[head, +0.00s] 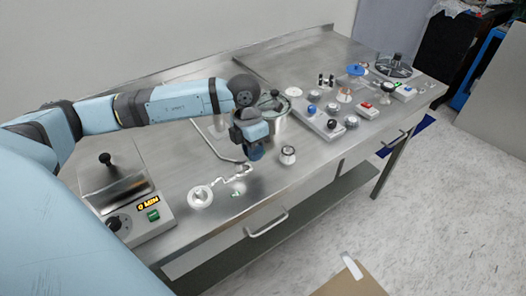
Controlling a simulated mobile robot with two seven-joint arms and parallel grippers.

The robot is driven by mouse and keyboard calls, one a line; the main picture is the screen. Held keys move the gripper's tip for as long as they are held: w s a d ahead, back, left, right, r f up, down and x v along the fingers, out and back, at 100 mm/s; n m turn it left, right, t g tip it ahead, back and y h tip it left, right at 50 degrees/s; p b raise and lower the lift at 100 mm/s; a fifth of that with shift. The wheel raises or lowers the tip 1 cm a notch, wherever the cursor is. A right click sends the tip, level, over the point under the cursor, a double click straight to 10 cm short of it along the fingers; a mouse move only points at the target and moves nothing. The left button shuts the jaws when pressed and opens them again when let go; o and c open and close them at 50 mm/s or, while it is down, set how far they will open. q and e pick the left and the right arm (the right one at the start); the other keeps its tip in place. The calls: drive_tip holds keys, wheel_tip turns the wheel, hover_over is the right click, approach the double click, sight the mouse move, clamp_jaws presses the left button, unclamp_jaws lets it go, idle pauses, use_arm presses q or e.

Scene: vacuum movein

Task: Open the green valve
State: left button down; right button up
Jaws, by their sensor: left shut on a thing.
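My left gripper (256,150) points down over the middle of the steel bench, in front of a metal pot (280,125). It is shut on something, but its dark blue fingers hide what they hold. I cannot make out a green valve for certain. A small green piece (236,194) lies on the bench below and left of the gripper, apart from it, beside a bent metal fitting (228,180) with a round white flange (200,196). It is too small to tell whether this is the valve. My right gripper is not in view.
A hotplate-like device (125,195) with a lit display stands at the left. A silver knob-like part (288,154) stands right of the gripper. A panel (330,120) with several knobs and a blue-handled valve (357,70) are farther right. The front bench edge is mostly clear.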

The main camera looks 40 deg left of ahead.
use_arm(q)
drive_tip(key=c, duration=1.1)
unclamp_jaws()
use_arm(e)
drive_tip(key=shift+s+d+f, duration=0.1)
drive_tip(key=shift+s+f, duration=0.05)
use_arm(q)
drive_tip(key=shift+r, duration=0.15)
drive_tip(key=shift+a+r, duration=0.1)
drive_tip(key=shift+r, duration=0.2)
wheel_tip(320, 180, up, 13)
drive_tip(key=a, duration=0.2)
drive_tip(key=shift+w+a+f, duration=0.15)
drive_tip(key=shift+w, duration=0.25)
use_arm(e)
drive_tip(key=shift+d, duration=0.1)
